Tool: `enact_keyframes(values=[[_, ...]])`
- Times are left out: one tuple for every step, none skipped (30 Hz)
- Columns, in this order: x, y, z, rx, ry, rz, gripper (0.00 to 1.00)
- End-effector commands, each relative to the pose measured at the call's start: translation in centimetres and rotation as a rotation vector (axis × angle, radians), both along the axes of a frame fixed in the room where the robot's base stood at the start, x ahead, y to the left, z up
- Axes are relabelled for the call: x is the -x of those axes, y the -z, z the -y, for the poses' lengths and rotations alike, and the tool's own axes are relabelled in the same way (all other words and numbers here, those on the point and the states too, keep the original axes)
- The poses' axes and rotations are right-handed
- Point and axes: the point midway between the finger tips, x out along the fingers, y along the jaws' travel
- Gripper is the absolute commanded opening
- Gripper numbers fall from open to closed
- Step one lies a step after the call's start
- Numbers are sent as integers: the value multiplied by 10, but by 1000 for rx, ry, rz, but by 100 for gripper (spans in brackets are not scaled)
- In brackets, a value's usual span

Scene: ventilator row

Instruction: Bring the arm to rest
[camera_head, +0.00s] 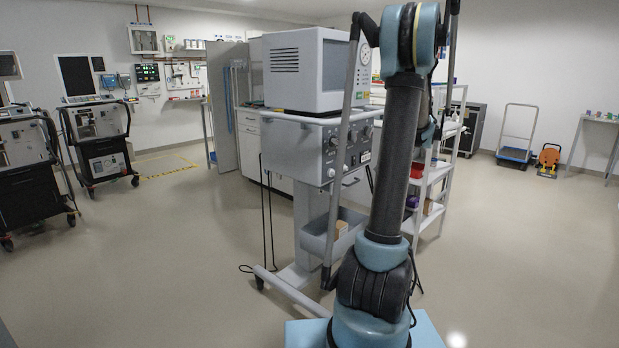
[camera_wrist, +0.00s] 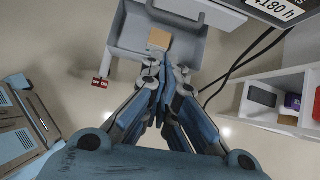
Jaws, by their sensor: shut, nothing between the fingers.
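My gripper (camera_wrist: 160,85) shows in the wrist view with its fingers together and nothing between them. It points toward a grey tray (camera_wrist: 128,35) with a tan block (camera_wrist: 159,40) in it. The gap between fingertips and tray cannot be judged. In the head view my arm (camera_head: 397,150) stands raised in front of the ventilator (camera_head: 305,150), and its upper end leaves the top of the picture. My gripper cannot be made out there. The same tray (camera_head: 318,245) and tan block (camera_head: 341,228) sit low on the ventilator's stand.
A white shelf rack (camera_head: 432,180) stands close behind my arm on the right. Two ventilator carts (camera_head: 100,150) (camera_head: 25,170) stand at the left. A blue trolley (camera_head: 515,152) and an orange item (camera_head: 548,158) are by the back wall. The floor at the right is clear.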

Motion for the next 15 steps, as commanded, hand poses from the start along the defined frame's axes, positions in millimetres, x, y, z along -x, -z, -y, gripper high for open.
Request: enact_keyframes(values=[[7, -4, -11, 23, -34, 7, 0], [12, -6, -18, 41, -61, 13, 0], [20, -8, -28, 67, -99, 21, 0], [26, -11, -35, 89, -131, 28, 0], [32, -13, -43, 110, -164, 36, 0], [41, -15, -53, 140, -208, 45, 0], [48, -17, -60, 161, -242, 53, 0], [55, -19, -67, 183, -275, 60, 0], [64, -20, -76, 211, -320, 69, 0], [71, -21, -83, 232, -354, 77, 0], [78, -22, -90, 253, -388, 84, 0], [88, -24, -98, 280, -434, 93, 0], [95, -24, -104, 300, -468, 101, 0], [103, -25, -110, 320, -502, 107, 0], [113, -25, -118, 346, -549, 117, 0]])
